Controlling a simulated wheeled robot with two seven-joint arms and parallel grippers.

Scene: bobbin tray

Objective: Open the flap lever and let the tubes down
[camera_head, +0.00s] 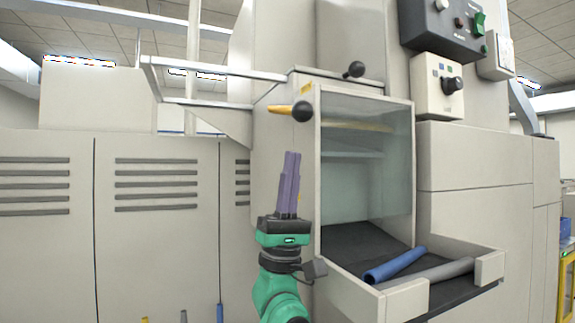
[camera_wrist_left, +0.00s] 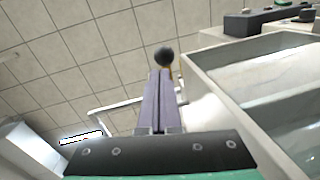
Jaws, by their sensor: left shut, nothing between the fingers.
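The flap lever is a short orange arm with a black ball knob (camera_head: 302,111), sticking out at the upper left edge of the glazed box. My left gripper (camera_head: 290,155) has purple fingers pointing up; they are shut with nothing between them, below the knob. In the left wrist view the black knob (camera_wrist_left: 164,56) shows just beyond the fingertips (camera_wrist_left: 160,74); I cannot tell whether they touch. A blue tube (camera_head: 395,265) and a grey tube (camera_head: 438,271) lie in the open tray (camera_head: 362,300) below the box. My right gripper is out of view.
A clear window (camera_head: 367,180) covers the box, with a yellowish strip and a shelf edge behind it. A second black knob (camera_head: 354,69) sits on top. A white rail frame (camera_head: 215,72) juts out at upper left. A control box (camera_head: 437,88) is mounted at right.

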